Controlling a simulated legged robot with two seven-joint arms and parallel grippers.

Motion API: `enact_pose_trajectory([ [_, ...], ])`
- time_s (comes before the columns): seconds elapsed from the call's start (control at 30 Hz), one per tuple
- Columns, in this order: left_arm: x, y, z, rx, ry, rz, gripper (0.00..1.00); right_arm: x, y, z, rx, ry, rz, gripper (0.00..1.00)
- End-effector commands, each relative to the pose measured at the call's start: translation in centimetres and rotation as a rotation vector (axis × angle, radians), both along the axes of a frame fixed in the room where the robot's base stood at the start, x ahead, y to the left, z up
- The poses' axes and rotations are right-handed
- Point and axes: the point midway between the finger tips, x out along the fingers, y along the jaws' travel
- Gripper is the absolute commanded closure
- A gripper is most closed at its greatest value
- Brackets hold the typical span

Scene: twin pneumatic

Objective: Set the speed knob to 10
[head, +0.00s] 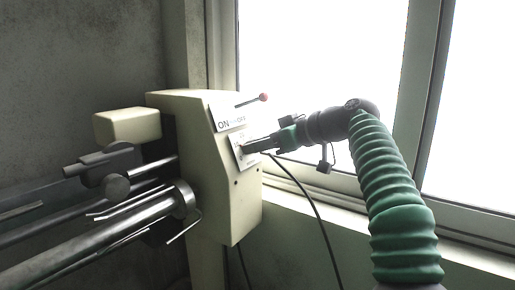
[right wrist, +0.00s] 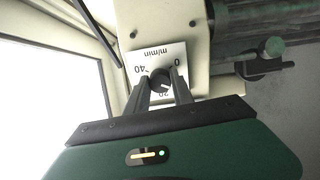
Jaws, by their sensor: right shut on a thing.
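The speed knob (right wrist: 160,79) is a small dark round knob on a white dial plate (right wrist: 143,57) marked m/min, with 0, 20 and 40 showing upside down in the right wrist view. A light mark shows on the knob's face, but its exact reading is too small to tell. My right gripper (right wrist: 163,82) is shut on the knob, one finger on each side. In the head view, my right gripper (head: 249,148) reaches from the right to the dial plate (head: 240,156) and hides the knob. My left gripper is not in view.
The cream machine housing (head: 215,190) carries an ON-OFF plate (head: 226,117) and a red-tipped lever (head: 264,97) just above the dial. Metal rods and rollers (head: 130,215) stick out to the left. A black cable (head: 318,215) hangs below my right arm. Windows stand behind.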

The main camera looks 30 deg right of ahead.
Motion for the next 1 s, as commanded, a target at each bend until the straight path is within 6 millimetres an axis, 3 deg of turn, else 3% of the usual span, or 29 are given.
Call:
enact_pose_trajectory([
  [0.53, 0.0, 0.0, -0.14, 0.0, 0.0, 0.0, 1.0, -0.02, -0.09, -0.39, -0.023, -0.001, 0.012, 1.0],
  [0.57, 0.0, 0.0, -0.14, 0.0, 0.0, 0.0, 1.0, -0.02, -0.08, -0.38, -0.023, -0.001, 0.012, 0.69],
  [0.7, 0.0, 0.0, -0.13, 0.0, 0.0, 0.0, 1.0, -0.02, -0.05, -0.25, -0.023, -0.004, 0.012, 0.51],
  [1.0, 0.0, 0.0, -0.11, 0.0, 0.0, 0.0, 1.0, -0.08, -0.04, -0.04, -0.024, -0.008, 0.01, 0.5],
])
